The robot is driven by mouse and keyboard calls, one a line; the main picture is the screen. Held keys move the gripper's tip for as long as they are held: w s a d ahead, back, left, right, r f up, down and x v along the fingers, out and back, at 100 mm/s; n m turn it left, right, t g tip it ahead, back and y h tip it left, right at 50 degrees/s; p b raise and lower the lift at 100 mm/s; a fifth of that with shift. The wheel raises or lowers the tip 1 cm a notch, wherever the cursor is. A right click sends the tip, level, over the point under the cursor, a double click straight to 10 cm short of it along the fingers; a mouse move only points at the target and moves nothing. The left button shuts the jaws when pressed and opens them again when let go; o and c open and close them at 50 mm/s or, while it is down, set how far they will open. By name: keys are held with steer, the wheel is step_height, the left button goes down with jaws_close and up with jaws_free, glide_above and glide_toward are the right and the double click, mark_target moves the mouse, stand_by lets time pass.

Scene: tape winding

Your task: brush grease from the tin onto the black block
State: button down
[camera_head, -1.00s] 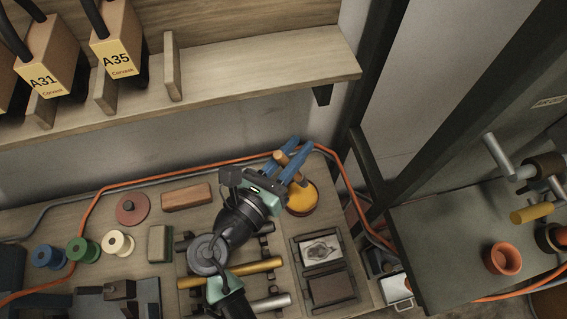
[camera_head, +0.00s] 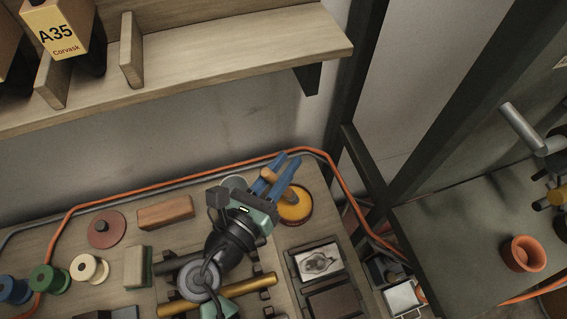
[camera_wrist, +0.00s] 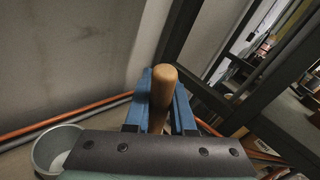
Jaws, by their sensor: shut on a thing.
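My gripper (camera_head: 284,168) has blue fingers, which are shut on the wooden handle of the brush (camera_head: 268,175). In the wrist view the rounded handle end (camera_wrist: 163,85) stands up between the fingers (camera_wrist: 160,105); the bristles are hidden. The round tin (camera_head: 297,210) of orange-yellow grease sits at the back right of the bench, just beside the gripper, which partly covers it. I cannot tell whether the brush touches the grease. A dark block (camera_head: 335,304) lies in the front compartment of a dark tray, right of my arm; it looks like the black block.
The tray's back compartment holds a pale plate with a grey patch (camera_head: 318,262). A grey cup (camera_wrist: 58,148) stands close left of the gripper. An orange cable (camera_head: 180,175) runs along the back. Spools, a red disc (camera_head: 106,229) and a brown bar (camera_head: 165,212) lie left.

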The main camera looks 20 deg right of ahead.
steer(key=shift+f, duration=0.6)
stand_by(1.5)
step_height(320, 180, up, 7)
steer(key=p, duration=0.8)
stand_by(0.9)
